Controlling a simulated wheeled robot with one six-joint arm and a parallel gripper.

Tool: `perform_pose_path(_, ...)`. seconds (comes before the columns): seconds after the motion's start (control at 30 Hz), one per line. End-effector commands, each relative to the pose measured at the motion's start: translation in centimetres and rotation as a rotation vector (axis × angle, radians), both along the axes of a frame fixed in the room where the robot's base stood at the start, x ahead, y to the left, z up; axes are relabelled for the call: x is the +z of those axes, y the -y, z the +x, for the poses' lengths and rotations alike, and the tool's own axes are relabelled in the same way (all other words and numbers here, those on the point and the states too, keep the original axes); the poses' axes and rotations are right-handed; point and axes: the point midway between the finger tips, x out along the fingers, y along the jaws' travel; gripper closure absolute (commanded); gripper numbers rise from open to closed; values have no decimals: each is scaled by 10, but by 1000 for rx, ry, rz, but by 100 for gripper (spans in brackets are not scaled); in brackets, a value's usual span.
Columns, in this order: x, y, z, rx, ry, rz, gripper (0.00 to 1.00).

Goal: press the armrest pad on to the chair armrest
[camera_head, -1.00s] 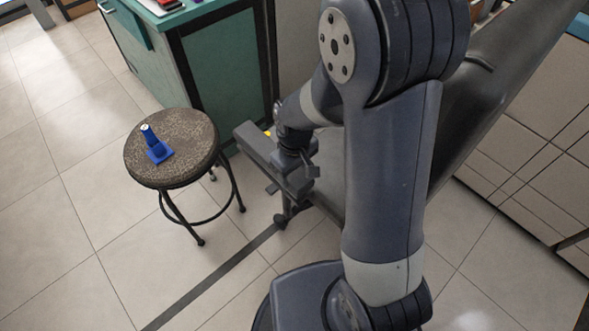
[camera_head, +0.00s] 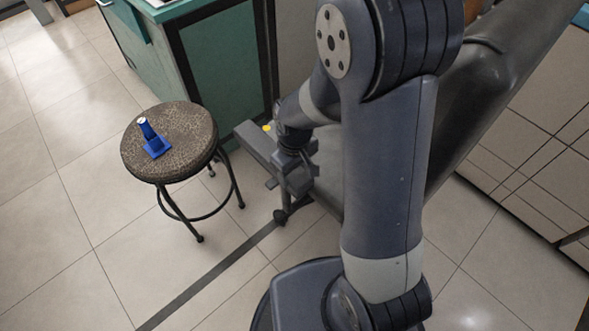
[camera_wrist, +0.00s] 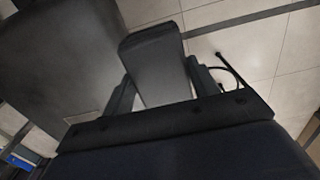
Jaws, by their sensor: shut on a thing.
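My gripper (camera_head: 297,172) is low beside the chair, and my forearm hides part of it in the head view. In the wrist view its two fingers (camera_wrist: 163,92) are shut on a grey block with a darker end, which I take for the armrest pad (camera_wrist: 160,72). The dark grey chair armrest (camera_head: 255,142) runs from the left of my gripper to under it. From these views I cannot tell the pad from the armrest clearly, or whether they touch. The chair's big dark backrest (camera_head: 480,85) rises behind my arm.
A round stool (camera_head: 185,165) with a small blue cone-like object (camera_head: 155,146) on a square base stands to the left. A green cabinet (camera_head: 220,65) is behind the armrest. Beige panelled units (camera_head: 540,150) are at the right. Tiled floor is clear at lower left.

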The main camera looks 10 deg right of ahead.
Motion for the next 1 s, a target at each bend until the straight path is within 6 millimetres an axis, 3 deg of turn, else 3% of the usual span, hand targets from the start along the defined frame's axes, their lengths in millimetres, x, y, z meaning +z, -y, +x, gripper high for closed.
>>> perform_pose_path(0.37, -3, 0, 0, 0, 0, 0, 64)
perform_pose_path(0.4, -3, 0, 0, 0, 0, 0, 41)
perform_pose_path(0.67, -3, 0, 0, 0, 0, 0, 19)
perform_pose_path(1.0, 4, 0, 1, 0, 3, 1, 18)
